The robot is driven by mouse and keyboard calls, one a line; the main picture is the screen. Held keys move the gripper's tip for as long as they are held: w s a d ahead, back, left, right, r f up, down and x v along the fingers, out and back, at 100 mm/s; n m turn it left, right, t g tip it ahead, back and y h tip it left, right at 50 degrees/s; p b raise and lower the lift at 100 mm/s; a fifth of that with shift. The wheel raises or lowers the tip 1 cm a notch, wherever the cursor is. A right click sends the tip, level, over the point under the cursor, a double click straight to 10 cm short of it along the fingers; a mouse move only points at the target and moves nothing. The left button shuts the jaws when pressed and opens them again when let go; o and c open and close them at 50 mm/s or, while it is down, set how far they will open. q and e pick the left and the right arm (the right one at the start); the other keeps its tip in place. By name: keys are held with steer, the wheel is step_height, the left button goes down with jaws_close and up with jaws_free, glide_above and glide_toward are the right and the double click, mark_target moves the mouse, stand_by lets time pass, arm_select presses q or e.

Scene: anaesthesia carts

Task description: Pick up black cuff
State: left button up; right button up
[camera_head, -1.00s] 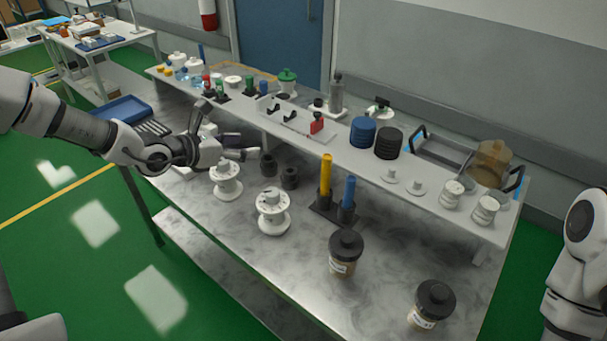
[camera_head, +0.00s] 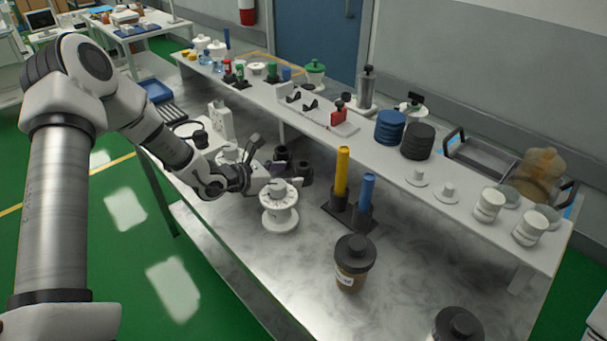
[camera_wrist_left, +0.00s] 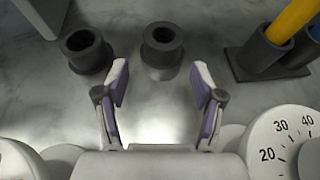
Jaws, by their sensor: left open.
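Two short black hollow cuffs stand upright on the steel bench top. In the left wrist view, the left black cuff (camera_wrist_left: 85,48) lies beyond the left finger and the right black cuff (camera_wrist_left: 162,45) stands almost straight ahead of the gap between the fingers. In the head view they show at the bench's middle, one behind (camera_head: 281,155) and one in front (camera_head: 303,171), partly hidden by my gripper. My left gripper (camera_wrist_left: 160,78) is open and empty, its fingertips just short of the right cuff. It also shows in the head view (camera_head: 268,162). My right gripper is out of view.
White graduated spools (camera_head: 279,208) stand close beside my gripper. A black holder with a yellow tube (camera_head: 341,172) and a blue tube (camera_head: 366,192) stands right of the cuffs. A raised white shelf (camera_head: 385,168) runs behind. Dark-lidded jars (camera_head: 353,262) stand in front.

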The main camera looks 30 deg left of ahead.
mark_target(296, 173)
arm_select(q)
steer(key=x, duration=0.6)
steer(key=shift+d, duration=0.1)
steer(key=shift+s+r, duration=0.1)
steer(key=shift+s, duration=0.05)
steer(key=c, duration=1)
steer(key=shift+o, duration=0.2)
steer(key=shift+r, duration=0.1)
